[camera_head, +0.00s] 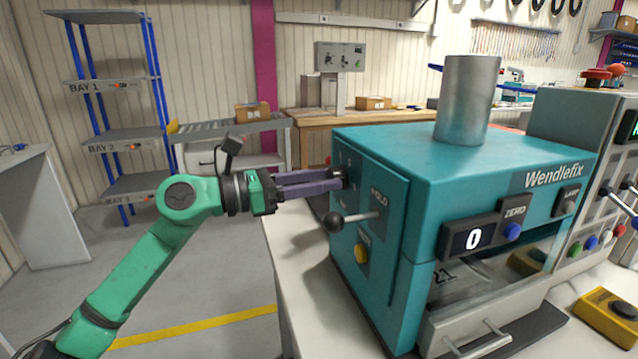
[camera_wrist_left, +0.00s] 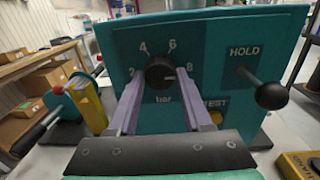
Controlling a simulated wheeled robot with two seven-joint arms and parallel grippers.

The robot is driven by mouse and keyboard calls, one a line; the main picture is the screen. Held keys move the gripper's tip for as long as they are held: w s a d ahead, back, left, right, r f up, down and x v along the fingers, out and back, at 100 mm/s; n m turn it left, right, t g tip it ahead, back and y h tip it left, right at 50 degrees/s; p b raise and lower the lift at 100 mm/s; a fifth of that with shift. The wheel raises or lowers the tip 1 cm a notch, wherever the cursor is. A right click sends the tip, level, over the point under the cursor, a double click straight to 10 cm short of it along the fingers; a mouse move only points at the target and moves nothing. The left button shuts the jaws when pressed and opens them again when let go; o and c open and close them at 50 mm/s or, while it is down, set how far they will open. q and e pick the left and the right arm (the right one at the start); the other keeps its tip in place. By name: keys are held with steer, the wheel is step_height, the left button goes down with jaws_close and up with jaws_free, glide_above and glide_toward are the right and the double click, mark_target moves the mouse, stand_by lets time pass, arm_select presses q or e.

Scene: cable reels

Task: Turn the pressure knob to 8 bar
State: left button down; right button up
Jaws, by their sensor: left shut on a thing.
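The black pressure knob (camera_wrist_left: 160,72) sits on the teal panel (camera_wrist_left: 130,60) of the Wendlefix machine (camera_head: 400,150). In the left wrist view the scale around it reads 2, 4, 6 and 8 above the word bar. A small pale mark shows on the knob's right side, toward the 8; its exact reading is hard to tell. My left gripper (camera_head: 338,178) comes from the left and is shut on the knob, with one finger on each side; it also shows in the left wrist view (camera_wrist_left: 160,88). In the head view the fingers mostly hide the knob. My right gripper is not in view.
The HOLD lever with its black ball (camera_head: 334,222) sticks out close below my left gripper. A yellow TEST button (camera_head: 361,254) is beneath it. A display (camera_head: 474,238) reads 0. A grey control box (camera_head: 585,125) stands at the right.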

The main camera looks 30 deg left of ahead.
arm_select(q)
steer(key=shift+f, duration=0.15)
steer(key=shift+c, duration=1.6)
jaws_free()
steer(key=b+v, duration=0.3)
steer(key=v, duration=1.1)
steer(key=shift+s+b, duration=0.25)
steer(key=shift+b, duration=0.05)
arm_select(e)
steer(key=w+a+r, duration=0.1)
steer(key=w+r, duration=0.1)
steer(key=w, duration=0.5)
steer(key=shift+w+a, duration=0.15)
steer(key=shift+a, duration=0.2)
arm_select(q)
steer(key=shift+a, duration=0.15)
